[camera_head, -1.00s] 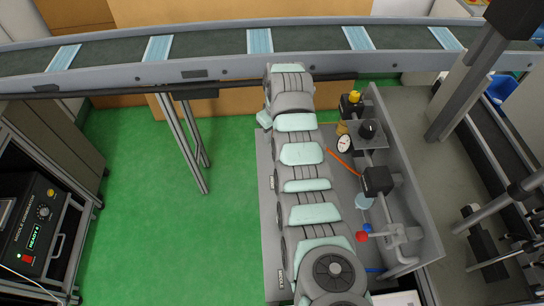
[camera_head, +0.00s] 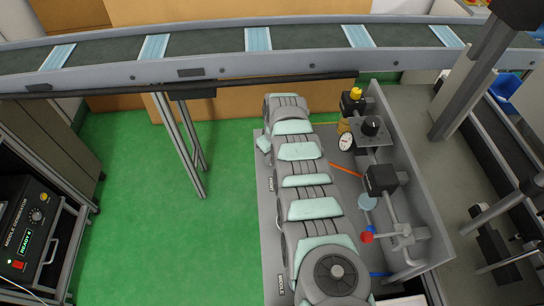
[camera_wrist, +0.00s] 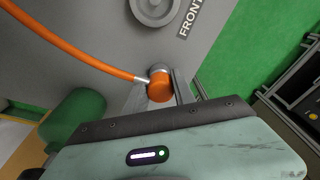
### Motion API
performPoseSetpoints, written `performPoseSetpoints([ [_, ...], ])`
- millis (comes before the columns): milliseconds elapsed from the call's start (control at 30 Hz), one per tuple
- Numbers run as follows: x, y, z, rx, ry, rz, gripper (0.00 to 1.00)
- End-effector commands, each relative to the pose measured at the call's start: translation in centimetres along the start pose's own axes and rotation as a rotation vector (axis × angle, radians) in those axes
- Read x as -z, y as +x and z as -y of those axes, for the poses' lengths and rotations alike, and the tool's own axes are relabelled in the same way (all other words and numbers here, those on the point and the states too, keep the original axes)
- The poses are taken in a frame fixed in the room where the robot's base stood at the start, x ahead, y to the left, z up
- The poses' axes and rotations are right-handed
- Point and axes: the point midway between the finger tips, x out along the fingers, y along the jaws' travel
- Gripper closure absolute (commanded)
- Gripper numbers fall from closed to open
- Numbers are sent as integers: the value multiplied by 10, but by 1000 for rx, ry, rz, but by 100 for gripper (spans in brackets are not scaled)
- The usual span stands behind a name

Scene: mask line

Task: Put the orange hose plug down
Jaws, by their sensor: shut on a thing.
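In the wrist view, the orange hose plug (camera_wrist: 160,88) sits between the two fingers of my gripper (camera_wrist: 162,93), which is shut on it. A metal fitting joins it to the orange hose (camera_wrist: 80,57), which curves to the upper left. A grey surface marked FRONT lies beyond; I cannot tell whether the plug touches it. In the head view, my arm hides the gripper and plug. Part of the orange hose (camera_head: 345,169) shows to the right of my arm, leading to a black block (camera_head: 380,179).
A pressure gauge (camera_head: 346,142), a black knob (camera_head: 371,125) and a red-handled valve (camera_head: 367,238) stand right of my arm. A conveyor (camera_head: 205,71) with blue masks crosses the back. A needle generator (camera_head: 25,230) is at left. Green floor (camera_head: 130,180) is open between.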

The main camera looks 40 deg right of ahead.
Motion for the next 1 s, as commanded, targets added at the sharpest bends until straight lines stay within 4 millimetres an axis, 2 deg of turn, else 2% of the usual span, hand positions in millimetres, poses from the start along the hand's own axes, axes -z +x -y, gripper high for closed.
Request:
performPoseSetpoints([
  [233, 0, 4, 0, 0, 0, 0, 100],
  [267, 0, 3, 0, 0, 0, 0, 68],
  [500, 0, 2, 0, 0, 0, 0, 49],
  [800, 0, 0, 0, 0, 0, 0, 47],
  [1000, 1, -21, 0, 0, 0, 0, 47],
])
